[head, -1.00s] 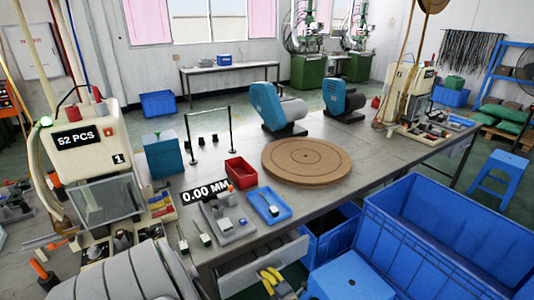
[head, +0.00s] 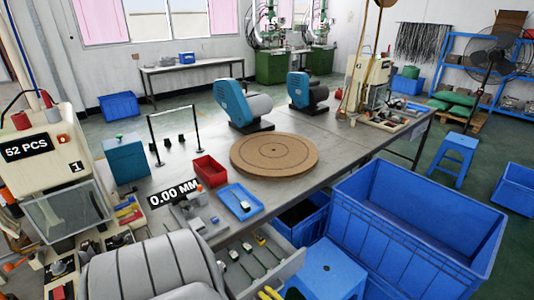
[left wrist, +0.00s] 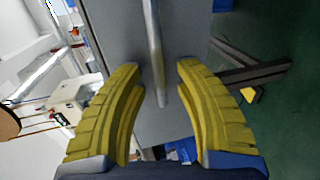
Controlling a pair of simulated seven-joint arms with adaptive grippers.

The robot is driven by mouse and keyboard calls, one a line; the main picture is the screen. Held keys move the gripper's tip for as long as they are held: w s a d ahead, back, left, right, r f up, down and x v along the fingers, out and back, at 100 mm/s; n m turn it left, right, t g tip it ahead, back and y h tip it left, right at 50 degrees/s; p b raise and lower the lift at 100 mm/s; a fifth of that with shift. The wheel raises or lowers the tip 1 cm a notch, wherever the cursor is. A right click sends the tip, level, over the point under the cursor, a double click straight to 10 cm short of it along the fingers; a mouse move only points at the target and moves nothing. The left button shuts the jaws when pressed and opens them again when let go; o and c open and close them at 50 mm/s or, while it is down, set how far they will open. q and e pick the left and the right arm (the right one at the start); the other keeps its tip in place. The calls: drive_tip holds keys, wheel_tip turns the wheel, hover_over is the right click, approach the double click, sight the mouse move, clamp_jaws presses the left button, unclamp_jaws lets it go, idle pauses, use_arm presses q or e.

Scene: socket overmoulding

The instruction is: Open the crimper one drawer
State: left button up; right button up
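Crimper one is the white machine (head: 45,150) marked "52 PCS" and "1" at the left of the head view. A grey drawer (head: 291,266) under the workbench's front edge stands pulled out, with several small tools inside. Yellow fingertips (head: 268,293) show at the bottom edge in front of the drawer; they look like my left gripper's. In the left wrist view my left gripper (left wrist: 161,85) has its two yellow fingers apart, on either side of a metal bar handle (left wrist: 155,50) in front of a grey panel. No finger visibly touches the bar. My right gripper is not seen.
The workbench (head: 330,150) carries a round brown turntable (head: 274,154), a red bin (head: 210,170) and a blue tray (head: 241,201). A blue stool (head: 326,268) and a large blue crate (head: 415,225) stand close to the drawer's right. A blue bin is partly under the bench.

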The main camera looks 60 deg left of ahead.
use_arm(q)
drive_tip(key=s+v, duration=0.1)
drive_tip(key=v, duration=0.6)
drive_tip(key=shift+w+d, duration=0.2)
drive_tip(key=shift+w, duration=0.3)
drive_tip(key=shift+s+d+f+m+t+y, duration=1.2)
drive_tip(key=shift+d+f+m+t+y, duration=1.2)
drive_tip(key=shift+d+t, duration=1.6)
drive_tip(key=shift+m+h, duration=0.3)
drive_tip(key=shift+h, duration=0.2)
drive_tip(key=x, duration=1.6)
drive_tip(key=shift+a+r, duration=0.2)
drive_tip(key=shift+o, duration=0.2)
drive_tip(key=shift+s, duration=0.1)
clamp_jaws()
